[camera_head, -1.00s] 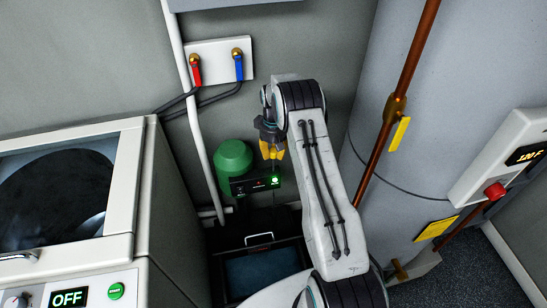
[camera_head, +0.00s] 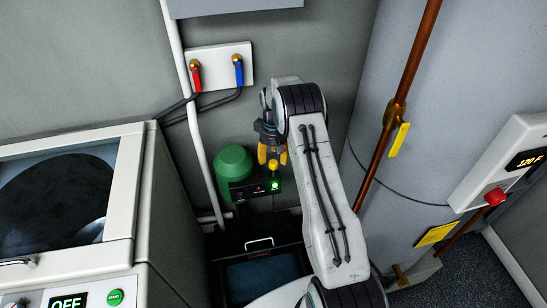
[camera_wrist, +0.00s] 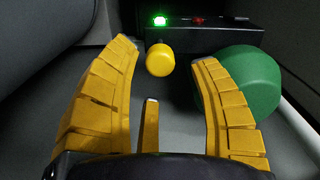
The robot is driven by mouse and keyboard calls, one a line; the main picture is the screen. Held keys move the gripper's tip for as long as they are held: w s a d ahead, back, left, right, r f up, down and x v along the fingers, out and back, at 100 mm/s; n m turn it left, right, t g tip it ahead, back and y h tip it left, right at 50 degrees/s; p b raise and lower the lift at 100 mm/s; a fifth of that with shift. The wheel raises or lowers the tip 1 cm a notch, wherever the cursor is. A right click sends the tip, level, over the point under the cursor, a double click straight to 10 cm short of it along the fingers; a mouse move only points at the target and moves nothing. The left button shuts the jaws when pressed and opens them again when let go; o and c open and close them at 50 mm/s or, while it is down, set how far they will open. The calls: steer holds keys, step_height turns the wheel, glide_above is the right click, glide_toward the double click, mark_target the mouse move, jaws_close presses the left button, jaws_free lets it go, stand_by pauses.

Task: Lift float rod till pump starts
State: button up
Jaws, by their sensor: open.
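My gripper (camera_head: 272,158) hangs fingers down at the wall side, above the sump. In the wrist view my gripper (camera_wrist: 165,52) is open, with its yellow fingers spread. A yellow knob (camera_wrist: 159,61), apparently the float rod's top, shows between the fingertips with gaps on both sides. In the head view the yellow knob (camera_head: 283,159) is close beside the fingers. The rod below is mostly hidden. The green-domed pump (camera_head: 233,161) stands left of the gripper. Its black box (camera_wrist: 205,33) has a lit green light and a dim red one.
The sump's dark opening (camera_head: 229,255) with a pale handle lies below. A washer (camera_head: 122,190) stands left, its display reading OFF. A white pipe (camera_head: 199,150) runs down the wall. A grey tank (camera_head: 357,130) with a copper pipe (camera_head: 386,137) stands right.

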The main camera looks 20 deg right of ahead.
mark_target(273, 162)
step_height(273, 162, up, 11)
stand_by(0.5)
steer(key=shift+r, duration=0.1)
stand_by(0.4)
